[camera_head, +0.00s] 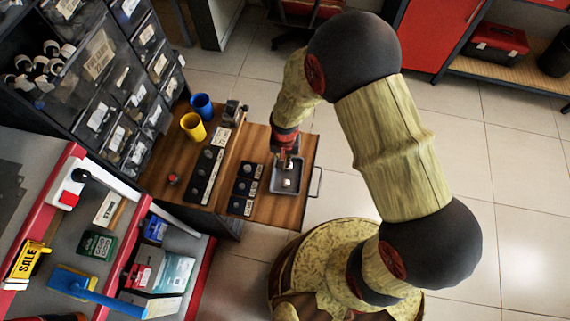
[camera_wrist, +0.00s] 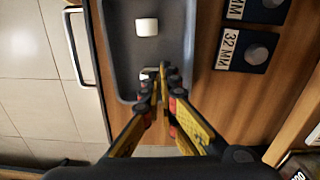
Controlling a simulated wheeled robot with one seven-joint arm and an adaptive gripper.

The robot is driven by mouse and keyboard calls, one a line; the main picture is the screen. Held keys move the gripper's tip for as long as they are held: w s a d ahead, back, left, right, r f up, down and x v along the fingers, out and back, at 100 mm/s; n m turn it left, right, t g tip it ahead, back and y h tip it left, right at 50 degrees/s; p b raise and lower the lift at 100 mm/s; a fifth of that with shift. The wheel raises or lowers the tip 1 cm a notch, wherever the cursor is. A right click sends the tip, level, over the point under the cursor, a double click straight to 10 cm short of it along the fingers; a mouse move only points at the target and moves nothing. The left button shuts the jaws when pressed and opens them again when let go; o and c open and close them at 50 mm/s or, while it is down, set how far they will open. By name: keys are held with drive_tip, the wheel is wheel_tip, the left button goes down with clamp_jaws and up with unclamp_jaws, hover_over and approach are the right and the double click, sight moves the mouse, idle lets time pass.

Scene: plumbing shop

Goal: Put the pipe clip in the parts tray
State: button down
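The parts tray (camera_head: 273,187) is a dark grey, shallow tray on the wooden bench top; it also shows in the wrist view (camera_wrist: 120,60). My gripper (camera_wrist: 163,74) points down over the tray, its fingertips very close together. A small whitish piece (camera_wrist: 147,73) shows beside the fingertips, partly hidden by them; I cannot tell whether it is the pipe clip, or whether it is gripped or lies in the tray. A white, rounded block-like piece (camera_wrist: 147,26) lies in the tray, apart from the fingers; it also shows in the head view (camera_head: 287,183).
Black labelled size plates (camera_head: 243,187) stand left of the tray, one marked 32 MM (camera_wrist: 246,50). A yellow cup (camera_head: 193,126) and a blue cup (camera_head: 202,106) stand further left. A metal handle (camera_head: 317,182) sticks out at the bench's right edge. Parts bins (camera_head: 100,115) rise at left.

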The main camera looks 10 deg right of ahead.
drive_tip(key=shift+f, duration=0.35)
drive_tip(key=shift+f, duration=0.15)
drive_tip(key=c, duration=2)
unclamp_jaws()
drive_tip(key=shift+c, duration=0.2)
